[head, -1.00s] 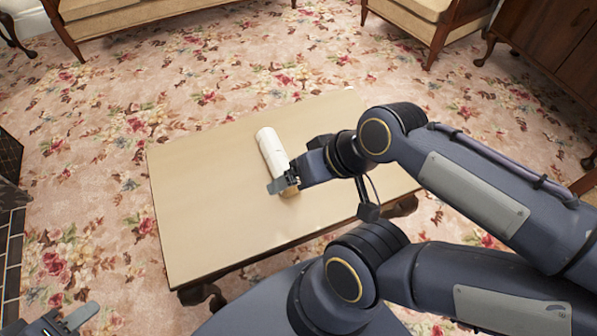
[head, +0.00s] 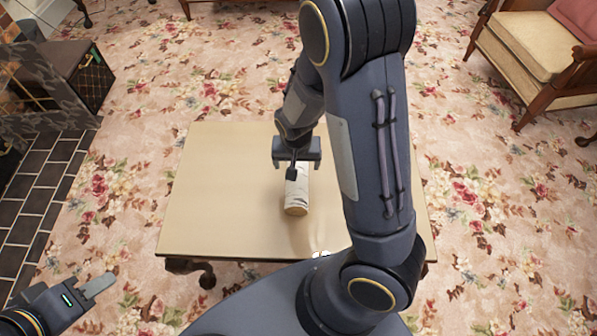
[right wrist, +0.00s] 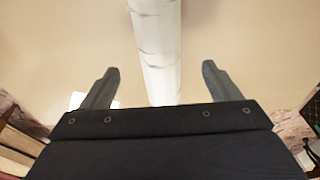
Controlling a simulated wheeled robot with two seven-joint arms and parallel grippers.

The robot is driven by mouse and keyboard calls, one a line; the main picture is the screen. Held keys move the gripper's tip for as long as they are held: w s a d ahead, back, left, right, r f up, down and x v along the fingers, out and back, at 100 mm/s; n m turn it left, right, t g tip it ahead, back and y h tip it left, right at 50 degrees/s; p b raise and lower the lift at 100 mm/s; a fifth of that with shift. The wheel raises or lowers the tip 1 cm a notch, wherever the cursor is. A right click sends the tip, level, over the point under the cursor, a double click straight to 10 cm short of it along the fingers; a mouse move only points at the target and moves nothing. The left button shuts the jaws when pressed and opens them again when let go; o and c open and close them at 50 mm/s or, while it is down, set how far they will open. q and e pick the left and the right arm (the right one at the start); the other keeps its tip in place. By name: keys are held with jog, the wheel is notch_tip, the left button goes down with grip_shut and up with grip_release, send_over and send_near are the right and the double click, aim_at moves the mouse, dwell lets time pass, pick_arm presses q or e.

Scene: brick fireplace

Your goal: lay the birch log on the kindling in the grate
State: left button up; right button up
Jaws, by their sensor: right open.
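The birch log (head: 297,197) lies on the wooden table, white with dark marks and a pale cut end facing me. In the right wrist view the log (right wrist: 157,45) runs between the two fingers. My right gripper (head: 296,168) is over the log's far part, and its open fingers also show in the right wrist view (right wrist: 158,88), one on each side of the log with gaps. My left gripper (head: 88,300) is at the lower left, away from the table; I cannot tell its opening. The grate and the kindling are not clearly visible.
The table (head: 215,190) is otherwise mostly bare. A fireplace edge with a mesh screen (head: 92,80) and a dark tiled hearth (head: 35,205) are at the left. An armchair (head: 530,50) stands at the upper right. Flowered carpet surrounds the table.

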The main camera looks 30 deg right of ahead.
jog(key=f+b, duration=0.1)
jog(key=f, duration=0.1)
jog(key=f+b, duration=0.1)
jog(key=f, duration=0.1)
jog(key=f+b, duration=0.1)
jog(key=f, duration=0.2)
jog(key=shift+w+d+f, duration=0.1)
jog(key=shift+w+d, duration=0.15)
jog(key=shift+d, duration=0.05)
jog(key=shift+w+f, duration=0.15)
jog(key=shift+f, duration=0.2)
jog(key=shift+c, duration=0.4)
